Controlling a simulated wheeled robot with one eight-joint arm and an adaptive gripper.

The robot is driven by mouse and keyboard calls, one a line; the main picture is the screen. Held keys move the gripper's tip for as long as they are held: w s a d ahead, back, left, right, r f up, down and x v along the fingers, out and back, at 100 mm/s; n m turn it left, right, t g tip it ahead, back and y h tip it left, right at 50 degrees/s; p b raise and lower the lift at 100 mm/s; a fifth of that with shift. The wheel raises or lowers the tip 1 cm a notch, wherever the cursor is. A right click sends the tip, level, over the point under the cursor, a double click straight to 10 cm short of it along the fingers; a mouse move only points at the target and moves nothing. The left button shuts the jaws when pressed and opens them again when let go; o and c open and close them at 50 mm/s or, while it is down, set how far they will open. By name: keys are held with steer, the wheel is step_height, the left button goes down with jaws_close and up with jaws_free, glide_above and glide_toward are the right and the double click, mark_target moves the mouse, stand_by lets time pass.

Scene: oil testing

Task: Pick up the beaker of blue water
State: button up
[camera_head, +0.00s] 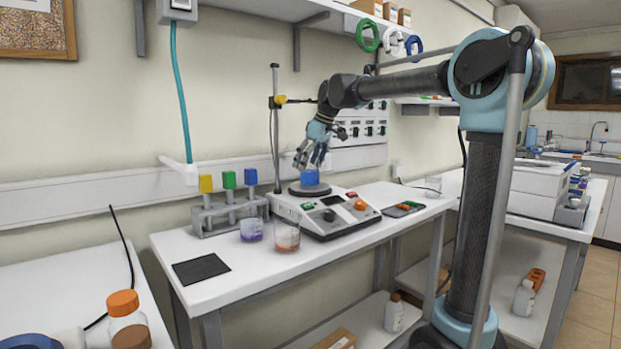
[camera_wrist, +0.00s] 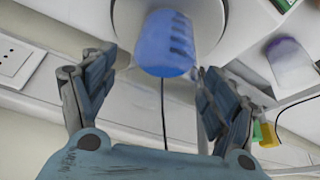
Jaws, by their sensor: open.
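The beaker of blue water (camera_head: 310,177) stands on the round plate (camera_head: 309,190) of the hotplate device (camera_head: 325,215). My gripper (camera_head: 318,155) is open just above the beaker and points down at it. In the wrist view the beaker (camera_wrist: 166,45) is ahead of the two open fingers (camera_wrist: 155,92), roughly midway between them and slightly beyond their tips. The fingers do not appear to touch it. Part of the beaker's top is hidden by the gripper in the head view.
A purple beaker (camera_head: 251,229) and an orange beaker (camera_head: 286,236) stand in front of the device. A rack (camera_head: 228,215) with coloured-top items is to the left. A stand rod (camera_head: 276,130) rises behind the plate, close to my gripper. A black mat (camera_head: 201,269) lies front left.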

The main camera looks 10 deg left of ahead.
steer(key=shift+x, duration=1.8)
steer(key=c, duration=1.3)
steer(key=shift+c, duration=0.2)
steer(key=shift+r, duration=0.15)
